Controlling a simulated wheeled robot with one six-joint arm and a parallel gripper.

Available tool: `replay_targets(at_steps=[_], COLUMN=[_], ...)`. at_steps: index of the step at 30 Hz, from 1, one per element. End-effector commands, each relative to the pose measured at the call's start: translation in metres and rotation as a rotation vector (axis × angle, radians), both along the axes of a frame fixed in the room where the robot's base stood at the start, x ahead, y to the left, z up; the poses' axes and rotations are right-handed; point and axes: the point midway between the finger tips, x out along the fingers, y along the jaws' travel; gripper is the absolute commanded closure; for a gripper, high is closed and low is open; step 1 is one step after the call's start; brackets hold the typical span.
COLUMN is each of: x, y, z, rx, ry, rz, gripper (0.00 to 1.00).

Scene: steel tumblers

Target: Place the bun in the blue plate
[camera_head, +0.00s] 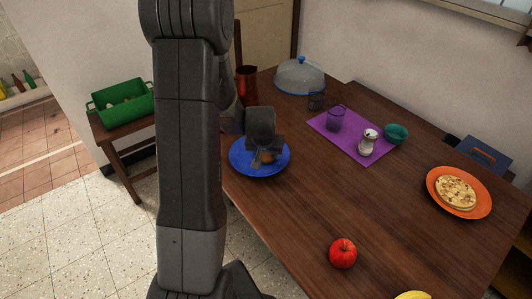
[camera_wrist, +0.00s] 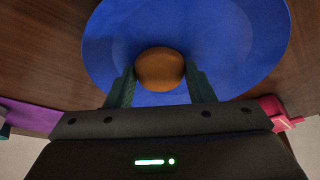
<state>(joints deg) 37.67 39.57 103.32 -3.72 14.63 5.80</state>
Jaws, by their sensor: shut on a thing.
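The blue plate (camera_head: 243,168) lies on the wooden table near its left edge. The bun (camera_head: 267,157) is small, round and brown, and is partly hidden by my gripper in the head view. My gripper (camera_head: 264,160) is over the plate, pointing down. In the wrist view the bun (camera_wrist: 160,69) sits between the two fingers of my gripper (camera_wrist: 160,80), which is shut on it. The blue plate (camera_wrist: 235,50) fills the area beneath and around the bun. I cannot tell whether the bun touches the plate.
A purple mat (camera_head: 345,148) with a jar (camera_head: 368,143) and a mug lies right of the plate. A teal bowl (camera_head: 396,134), an orange plate (camera_head: 441,190) with flatbread and a red apple (camera_head: 342,253) are farther right. A glass dome (camera_head: 300,76) stands behind.

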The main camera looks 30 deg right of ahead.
Motion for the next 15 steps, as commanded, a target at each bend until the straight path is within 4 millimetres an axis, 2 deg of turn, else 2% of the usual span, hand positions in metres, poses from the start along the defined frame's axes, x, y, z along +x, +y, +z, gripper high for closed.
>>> replay_targets(at_steps=[6, 7, 9, 15], x=[0.0001, 0.0001, 0.0000, 0.0000], y=[-0.0001, -0.0001, 0.0000, 0.0000], z=[-0.0047, -0.0029, -0.0025, -0.0024], rx=[0.000, 0.000, 0.000, 0.000], ry=[0.000, 0.000, 0.000, 0.000], rz=[0.000, 0.000, 0.000, 0.000], gripper=[0.74, 0.46, 0.32, 0.30])
